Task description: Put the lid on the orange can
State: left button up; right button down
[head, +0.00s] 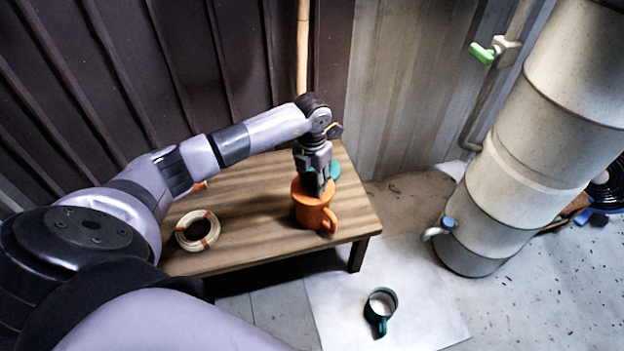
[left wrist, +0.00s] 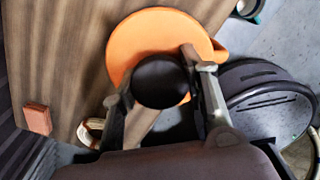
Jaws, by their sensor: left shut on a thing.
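The orange can (head: 309,215), with a handle on its right side, stands upright near the right end of the wooden table. An orange round lid (head: 306,187) sits at the can's top; I cannot tell whether it rests fully or is just above the rim. My left gripper (head: 316,185) points down over the can, its fingers shut on the lid's dark knob. In the left wrist view the lid (left wrist: 150,35) shows as an orange disc behind the black knob (left wrist: 160,82), between the fingers (left wrist: 165,100). The lid hides the can's opening. My right gripper is out of view.
A rattan coil (head: 181,236) lies on the table (head: 255,232) to the left. A teal item (head: 335,170) is partly hidden behind the gripper. A small orange block (left wrist: 37,119) lies on the table. A teal mug (head: 376,322) stands on the floor; a large pale tank (head: 540,130) is at right.

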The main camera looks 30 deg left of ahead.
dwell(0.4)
pick_arm(q)
jog(key=o, duration=1.2)
jog(key=shift+o, duration=0.2)
jog(key=o, duration=0.5)
jog(key=shift+c, duration=0.2)
